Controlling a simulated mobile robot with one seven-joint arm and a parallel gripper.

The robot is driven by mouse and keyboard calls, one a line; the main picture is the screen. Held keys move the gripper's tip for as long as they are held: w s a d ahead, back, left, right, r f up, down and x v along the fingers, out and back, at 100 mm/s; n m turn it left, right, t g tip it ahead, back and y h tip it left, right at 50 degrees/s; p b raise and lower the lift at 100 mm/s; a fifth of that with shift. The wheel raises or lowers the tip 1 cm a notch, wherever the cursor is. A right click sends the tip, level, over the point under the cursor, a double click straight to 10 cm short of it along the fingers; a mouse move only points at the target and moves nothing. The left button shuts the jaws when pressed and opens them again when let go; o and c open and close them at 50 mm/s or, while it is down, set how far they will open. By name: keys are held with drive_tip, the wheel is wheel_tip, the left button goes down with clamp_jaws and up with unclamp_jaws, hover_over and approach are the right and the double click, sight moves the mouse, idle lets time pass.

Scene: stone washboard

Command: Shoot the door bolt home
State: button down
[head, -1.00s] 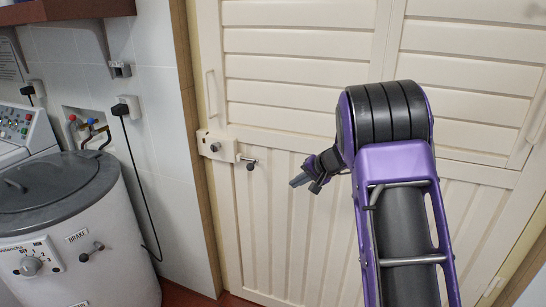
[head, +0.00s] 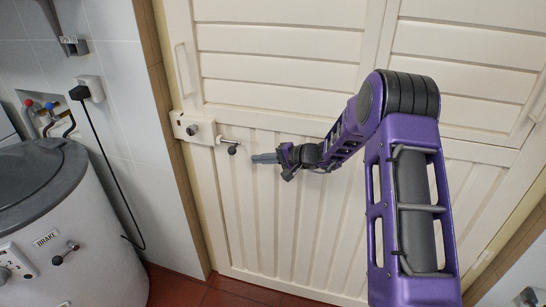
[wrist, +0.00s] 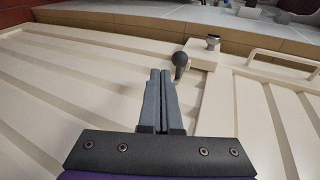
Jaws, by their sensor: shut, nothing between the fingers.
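The door bolt (head: 230,140) is a metal rod with a dark round knob (head: 232,150), sticking out to the right of a cream housing (head: 195,127) at the left edge of the cream slatted door (head: 290,90). My gripper (head: 254,158) is shut and empty, pointing left, with its tips a little right of the knob. In the wrist view the shut fingers (wrist: 161,75) point toward the dark knob (wrist: 180,62), which is just beyond and slightly right of the tips. The housing (wrist: 203,53) shows behind it. I cannot tell whether the tips touch the knob.
A white tiled wall (head: 115,150) and a grey-lidded washing machine (head: 60,230) stand left of the door. A black cord (head: 106,158) hangs from a wall socket. A vertical door handle (head: 184,70) is above the bolt housing. The door face below the bolt is clear.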

drive_tip(key=w+a, duration=0.2)
drive_tip(key=a, duration=0.1)
drive_tip(key=w+a, duration=0.1)
drive_tip(key=shift+a+p, duration=0.4)
